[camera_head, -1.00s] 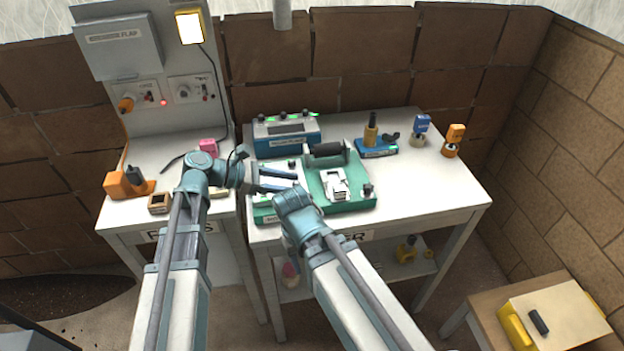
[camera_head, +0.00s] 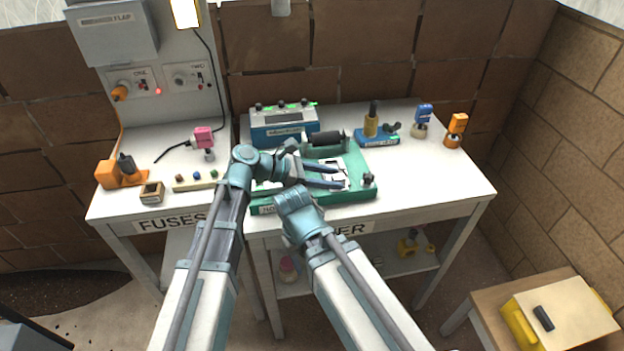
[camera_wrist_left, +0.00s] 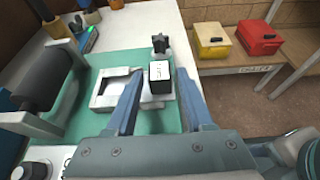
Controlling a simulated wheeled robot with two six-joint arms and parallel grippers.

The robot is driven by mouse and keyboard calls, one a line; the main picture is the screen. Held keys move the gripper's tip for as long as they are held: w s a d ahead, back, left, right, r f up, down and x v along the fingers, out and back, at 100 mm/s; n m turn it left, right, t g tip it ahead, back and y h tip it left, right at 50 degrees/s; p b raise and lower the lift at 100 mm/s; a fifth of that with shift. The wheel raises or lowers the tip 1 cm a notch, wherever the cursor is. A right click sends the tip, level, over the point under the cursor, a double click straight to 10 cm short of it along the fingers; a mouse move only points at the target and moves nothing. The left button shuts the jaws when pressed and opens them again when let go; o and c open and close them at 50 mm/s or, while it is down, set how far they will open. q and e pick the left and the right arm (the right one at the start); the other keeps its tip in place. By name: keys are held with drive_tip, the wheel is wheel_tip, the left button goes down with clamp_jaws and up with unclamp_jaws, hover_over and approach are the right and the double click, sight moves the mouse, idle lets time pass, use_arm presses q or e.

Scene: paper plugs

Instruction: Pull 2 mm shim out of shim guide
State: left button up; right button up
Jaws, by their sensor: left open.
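A small dark-edged tab with a white label (camera_wrist_left: 160,72), which seems to be the shim, stands on the green device (camera_wrist_left: 110,58) in the left wrist view. It sits at a white block beside a white square frame (camera_wrist_left: 112,92); I cannot tell which part is the guide. My left gripper (camera_wrist_left: 159,80) is open, one finger to each side of the tab, with no clear grip. In the head view the left gripper (camera_head: 340,178) is over the right part of the green device (camera_head: 356,197) and partly hides the white parts. My right arm ends below it; its fingers do not show.
A black roller (camera_head: 327,138) rises at the back of the device, with a blue meter box (camera_head: 284,126) behind. A dark knob (camera_head: 368,180) stands at its right. My right forearm is close in front.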

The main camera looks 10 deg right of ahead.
use_arm(q)
drive_tip(key=shift+b+x, duration=0.35)
drive_tip(key=shift+x, duration=1.05)
clamp_jaws()
